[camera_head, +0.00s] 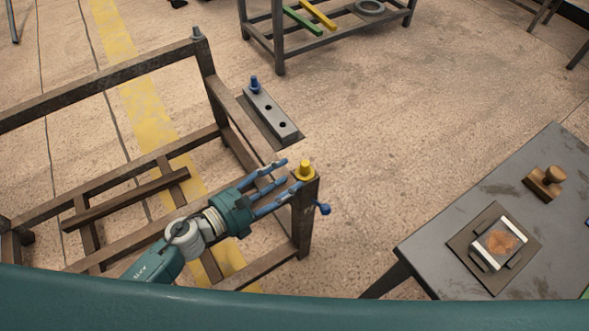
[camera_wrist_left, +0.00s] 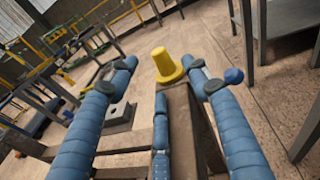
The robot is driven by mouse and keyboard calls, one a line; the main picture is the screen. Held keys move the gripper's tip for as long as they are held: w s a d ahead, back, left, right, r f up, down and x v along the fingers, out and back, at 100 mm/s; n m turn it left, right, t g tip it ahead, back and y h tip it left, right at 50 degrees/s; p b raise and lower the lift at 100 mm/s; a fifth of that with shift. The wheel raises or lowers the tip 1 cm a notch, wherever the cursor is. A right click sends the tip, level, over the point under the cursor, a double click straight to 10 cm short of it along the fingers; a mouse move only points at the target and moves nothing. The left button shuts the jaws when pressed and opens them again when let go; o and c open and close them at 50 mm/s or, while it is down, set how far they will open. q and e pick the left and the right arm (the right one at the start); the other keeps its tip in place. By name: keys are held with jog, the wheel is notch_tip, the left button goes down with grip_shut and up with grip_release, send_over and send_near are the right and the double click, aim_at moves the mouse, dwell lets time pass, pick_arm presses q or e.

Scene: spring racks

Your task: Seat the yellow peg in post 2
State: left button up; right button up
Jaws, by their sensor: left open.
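The yellow peg (camera_head: 305,169) stands upright at the top of a brown rack post (camera_head: 303,215), with its flange at the post top. It also shows in the left wrist view (camera_wrist_left: 166,66). I cannot tell how deep it sits, or whether this post is numbered 2. My left gripper (camera_head: 291,174) is open, its blue fingers reaching toward the peg from the left. In the left wrist view, the fingers (camera_wrist_left: 162,72) spread on either side of the peg and post top, with visible gaps to the peg. My right gripper is not in view.
A grey block (camera_head: 272,115) with a blue peg (camera_head: 255,85) and two open holes lies behind. A dark table (camera_head: 430,245) stands at right, holding a tray and a wooden stamp-like piece (camera_head: 545,183). Floor between is clear.

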pick_arm(q)
jog(key=shift+v, duration=1.6)
jog(key=shift+r, duration=0.15)
jog(key=shift+d+r, duration=0.1)
jog(key=shift+r, duration=0.2)
